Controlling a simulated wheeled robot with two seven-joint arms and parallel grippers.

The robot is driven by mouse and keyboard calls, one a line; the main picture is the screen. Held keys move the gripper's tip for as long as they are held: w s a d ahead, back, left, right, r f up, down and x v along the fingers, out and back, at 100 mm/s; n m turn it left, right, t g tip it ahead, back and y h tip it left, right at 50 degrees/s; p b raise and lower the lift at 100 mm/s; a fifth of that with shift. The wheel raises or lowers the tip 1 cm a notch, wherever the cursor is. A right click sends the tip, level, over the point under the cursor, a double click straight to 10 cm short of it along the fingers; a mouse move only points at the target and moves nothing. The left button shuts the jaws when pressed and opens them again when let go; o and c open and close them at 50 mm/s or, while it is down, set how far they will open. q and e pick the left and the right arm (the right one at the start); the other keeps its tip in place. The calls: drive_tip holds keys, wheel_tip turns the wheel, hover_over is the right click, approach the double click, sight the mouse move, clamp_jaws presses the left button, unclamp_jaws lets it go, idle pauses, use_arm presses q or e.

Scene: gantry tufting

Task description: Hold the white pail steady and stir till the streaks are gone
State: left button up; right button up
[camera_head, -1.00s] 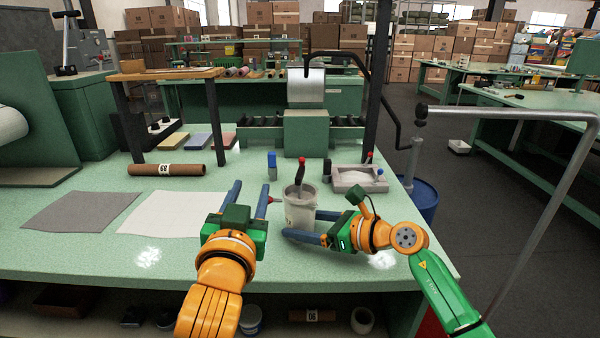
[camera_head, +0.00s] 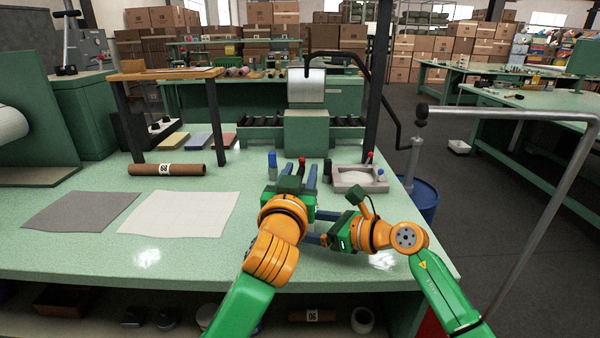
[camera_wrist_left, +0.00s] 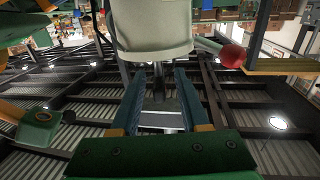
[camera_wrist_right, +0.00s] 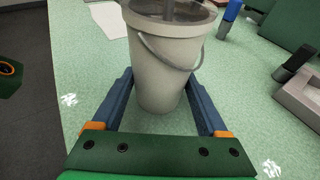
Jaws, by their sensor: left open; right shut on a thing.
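The white pail (camera_wrist_right: 165,75) stands upright on the green table with its wire handle at the side. In the head view my left arm hides most of it. My right gripper (camera_wrist_right: 160,78) is shut on the pail, one blue finger on each side. That gripper is open at the pail. In the left wrist view the picture is upside down, and a dark shaft (camera_wrist_left: 156,88) shows between the spread fingers.
A red ball on a pale stem (camera_wrist_left: 233,56) is beside the pail. A brown roll (camera_head: 166,170), a grey sheet (camera_head: 80,211) and a white sheet (camera_head: 180,213) lie to the left.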

use_arm(q)
clamp_jaws()
drive_tip(key=m+g+h, duration=0.1)
drive_tip(key=h, duration=0.1)
drive_tip(key=m+g+h, duration=0.1)
drive_tip(key=m+h, duration=0.1)
drive_tip(key=h, duration=0.1)
drive_tip(key=shift+a+f+m, duration=0.1)
drive_tip(key=shift+m, duration=0.2)
drive_tip(key=m+g+h, duration=0.3)
drive_tip(key=h, duration=0.1)
drive_tip(key=shift+f+m+h, duration=0.1)
drive_tip(key=shift+m+h, duration=0.2)
drive_tip(key=shift+w+a+m+g+h, duration=0.1)
drive_tip(key=shift+m+g+h, duration=0.8)
drive_tip(key=shift+g, duration=0.4)
drive_tip(key=shift+w+a+m+g+h, duration=0.1)
drive_tip(key=shift+m+g+h, duration=0.8)
drive_tip(key=shift+g, duration=0.4)
drive_tip(key=shift+s+d+m+g+h, duration=0.3)
drive_tip(key=shift+s+d+m+g, duration=0.1)
drive_tip(key=shift+m+g, duration=0.25)
